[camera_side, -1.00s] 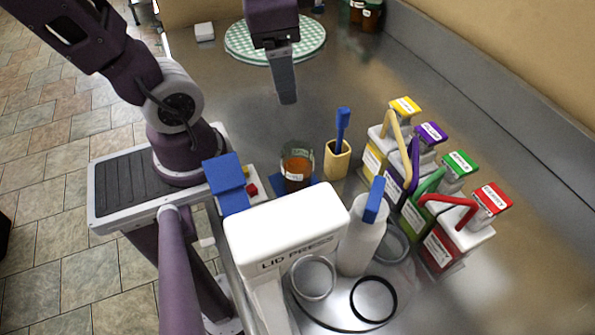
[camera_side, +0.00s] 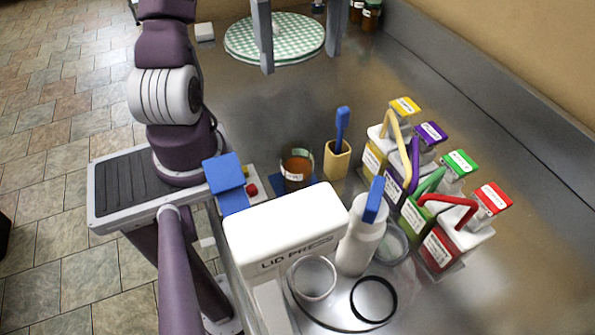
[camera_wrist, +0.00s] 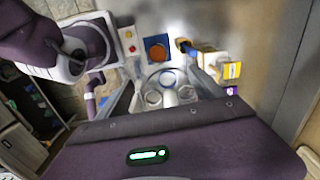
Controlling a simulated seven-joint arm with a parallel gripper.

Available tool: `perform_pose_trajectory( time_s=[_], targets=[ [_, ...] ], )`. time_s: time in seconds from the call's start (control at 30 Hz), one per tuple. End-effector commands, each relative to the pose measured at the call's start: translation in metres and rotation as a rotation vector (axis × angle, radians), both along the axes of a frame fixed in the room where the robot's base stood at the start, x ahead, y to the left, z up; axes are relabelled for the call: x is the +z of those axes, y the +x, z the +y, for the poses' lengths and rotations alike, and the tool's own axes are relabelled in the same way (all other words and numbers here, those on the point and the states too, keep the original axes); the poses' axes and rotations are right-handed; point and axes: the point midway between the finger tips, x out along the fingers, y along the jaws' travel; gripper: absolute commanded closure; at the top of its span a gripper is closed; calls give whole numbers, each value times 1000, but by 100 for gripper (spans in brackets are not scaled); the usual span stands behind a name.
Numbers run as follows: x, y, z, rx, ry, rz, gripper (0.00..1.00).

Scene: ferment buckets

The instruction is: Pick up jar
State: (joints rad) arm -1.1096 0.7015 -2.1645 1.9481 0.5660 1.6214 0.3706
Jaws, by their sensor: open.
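A clear glass jar (camera_side: 297,168) with amber contents and a pale label stands upright on a blue mat beside the lid press. It also shows on its blue square in the wrist view, as an amber disc (camera_wrist: 158,52). My gripper (camera_side: 300,62) is open and empty, high at the top of the side view, its two grey fingers apart in front of the checkered round mat. It is well away from the amber jar. Two empty-looking clear jars (camera_side: 312,279) stand near the white bottle; the second (camera_side: 391,244) is partly hidden behind it.
The white lid press (camera_side: 285,225) stands in front of the amber jar. A yellow holder (camera_side: 337,160) with a blue-handled tool is just right of it. Several colour-handled buckets (camera_side: 445,245) line the right. The counter behind the jar is clear.

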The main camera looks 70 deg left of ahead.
Motion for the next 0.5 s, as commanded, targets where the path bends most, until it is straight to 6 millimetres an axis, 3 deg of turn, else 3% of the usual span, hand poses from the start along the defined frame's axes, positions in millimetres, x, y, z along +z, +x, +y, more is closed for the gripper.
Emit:
perform_pose_trajectory(
  time_s=[0.33, 0.5],
  targets=[
    [-115, -2, 0, -7, 7, 6, 23],
    [-144, -3, 1, 2, 17, 8, 23]
  ],
)
